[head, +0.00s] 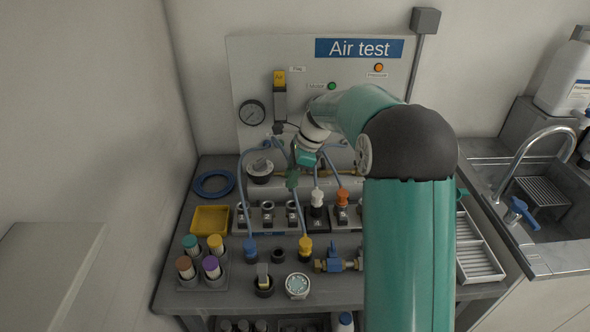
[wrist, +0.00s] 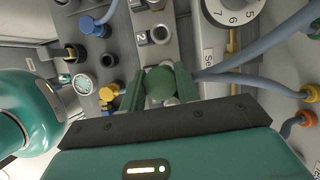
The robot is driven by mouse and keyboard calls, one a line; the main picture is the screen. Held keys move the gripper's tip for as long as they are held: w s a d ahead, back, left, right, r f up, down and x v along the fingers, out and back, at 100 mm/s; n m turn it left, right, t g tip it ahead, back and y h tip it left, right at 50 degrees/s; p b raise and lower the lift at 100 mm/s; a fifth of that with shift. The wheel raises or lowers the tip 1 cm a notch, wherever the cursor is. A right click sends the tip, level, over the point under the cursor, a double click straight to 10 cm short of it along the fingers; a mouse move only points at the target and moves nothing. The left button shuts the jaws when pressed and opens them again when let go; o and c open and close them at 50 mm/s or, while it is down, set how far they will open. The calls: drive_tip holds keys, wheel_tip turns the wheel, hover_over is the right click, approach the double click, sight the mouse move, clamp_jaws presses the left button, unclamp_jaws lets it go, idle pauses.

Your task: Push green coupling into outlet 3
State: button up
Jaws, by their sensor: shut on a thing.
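My gripper (wrist: 161,92) is shut on the green coupling (wrist: 160,82), which sits between its two green fingers in the wrist view. In the head view the green coupling (head: 292,180) hangs below my wrist, above the outlet row and apart from the outlet top as far as I can tell. Outlet 3 (head: 292,213) appears as the right one of the three open grey outlets. In the wrist view the coupling and fingers hide most of it, while the outlet marked 2 (wrist: 159,34) shows just beyond. A blue hose runs off beside the coupling.
A white coupling (head: 317,198) and an orange coupling (head: 342,196) stand in the outlets to the right. Blue and yellow (head: 305,247) fittings stand in front. A round dial (head: 260,170) and blue hoses crowd behind. A yellow tray (head: 210,220) lies left.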

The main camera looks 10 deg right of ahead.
drive_tip(key=shift+w+d+f, duration=0.1)
drive_tip(key=shift+w+d, duration=0.05)
drive_tip(key=shift+w, duration=0.1)
drive_tip(key=shift+s, duration=0.2)
drive_tip(key=shift+w+f, duration=0.15)
drive_tip(key=shift+f, duration=2.45)
drive_tip(key=shift+f, duration=0.25)
drive_tip(key=shift+f, duration=1.2)
drive_tip(key=o, duration=1.1)
